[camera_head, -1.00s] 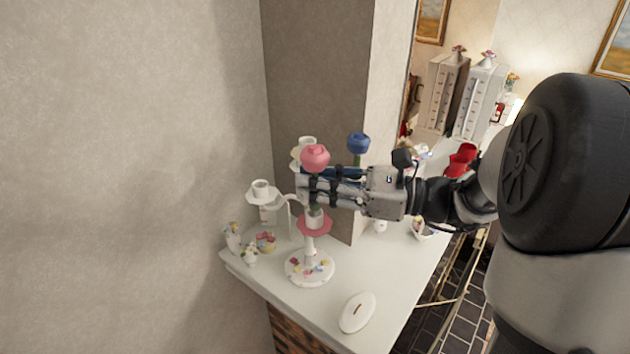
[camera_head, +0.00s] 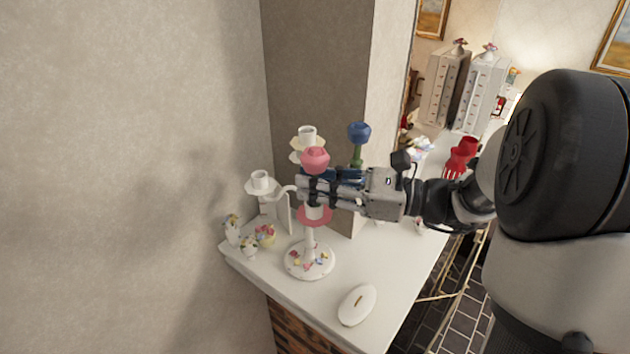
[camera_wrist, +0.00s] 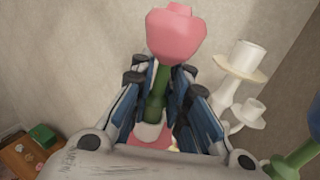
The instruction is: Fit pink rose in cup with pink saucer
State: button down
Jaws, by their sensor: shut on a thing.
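The pink rose (camera_head: 315,160) is upright, with its bloom above my gripper (camera_head: 312,189). My gripper is shut on its green stem (camera_wrist: 156,105). The white cup with the pink saucer (camera_head: 314,217) tops a white candle holder with a flower-decorated base (camera_head: 310,261). The rose is above this cup, and the fingers are close over its rim. In the wrist view the stem runs down to the white cup (camera_wrist: 148,131), with the pink saucer (camera_wrist: 148,142) around it. Fingers and stem hide the stem's lower end, so I cannot tell how deep it sits.
White cups with pale saucers stand behind on a taller holder (camera_head: 307,136) and a lower-left one (camera_head: 260,180). A blue rose (camera_head: 359,133) stands close behind my gripper. Small figurines (camera_head: 240,238) and a white oval lid (camera_head: 357,304) sit on the white shelf (camera_head: 335,275).

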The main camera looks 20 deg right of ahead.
jog(key=shift+f, duration=0.45)
jog(key=c, duration=1.4)
grip_release()
jog(key=shift+c, duration=0.2)
jog(key=shift+d, duration=0.1)
jog(key=v, duration=1.2)
